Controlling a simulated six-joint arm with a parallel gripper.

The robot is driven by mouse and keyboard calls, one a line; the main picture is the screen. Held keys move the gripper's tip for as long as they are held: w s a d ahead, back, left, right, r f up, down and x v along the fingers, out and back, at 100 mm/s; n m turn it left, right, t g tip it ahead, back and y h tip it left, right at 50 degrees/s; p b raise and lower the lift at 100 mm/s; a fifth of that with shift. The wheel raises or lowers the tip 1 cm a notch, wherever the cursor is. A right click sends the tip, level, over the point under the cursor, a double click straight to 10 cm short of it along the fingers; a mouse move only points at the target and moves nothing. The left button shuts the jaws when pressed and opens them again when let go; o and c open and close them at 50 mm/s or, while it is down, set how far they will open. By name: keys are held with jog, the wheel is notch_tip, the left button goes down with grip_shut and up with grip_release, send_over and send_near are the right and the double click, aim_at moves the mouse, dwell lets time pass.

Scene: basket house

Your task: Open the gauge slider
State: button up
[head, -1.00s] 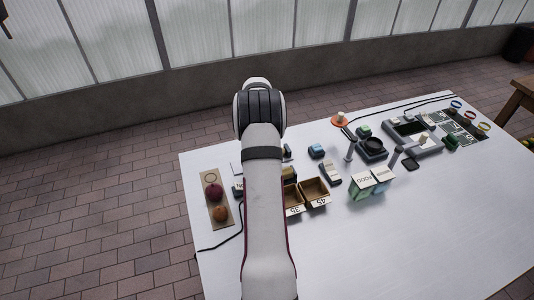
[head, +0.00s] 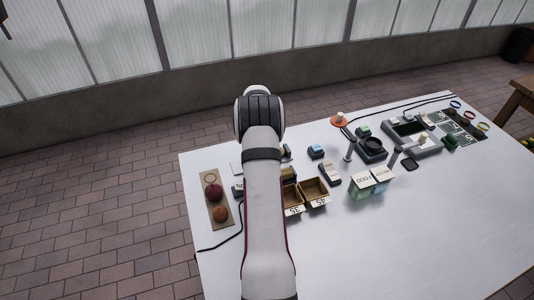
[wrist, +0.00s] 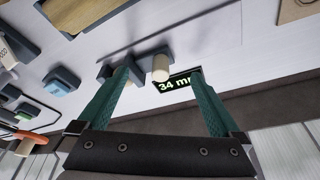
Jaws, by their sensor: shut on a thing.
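The gauge shows in the wrist view as dark blocks with a small display (wrist: 174,85) reading "34 mm", with the unit partly cut off. A cream cylindrical knob (wrist: 160,68), taken as the slider's knob, stands beside the display. My gripper (wrist: 160,72) has its two teal fingers on either side of this knob, shut on it, though the contact points are not clear. A dark block (wrist: 106,72) lies by the left finger. In the head view my arm hides the gripper and most of the gauge.
Open wooden boxes (head: 314,188) stand just right of my arm. A board with round fruit-like items (head: 207,200) lies left of it. The table's front right is clear.

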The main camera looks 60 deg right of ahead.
jog(key=shift+w+a+f, duration=0.15)
jog(key=shift+a+f, duration=0.05)
jog(key=shift+f, duration=0.35)
jog(key=shift+w+a, duration=1.8)
jog(key=shift+a, duration=0.05)
jog(key=o, duration=0.5)
notch_tip(320, 180, up, 7)
jog(key=shift+d, duration=0.2)
jog(key=shift+s, duration=0.1)
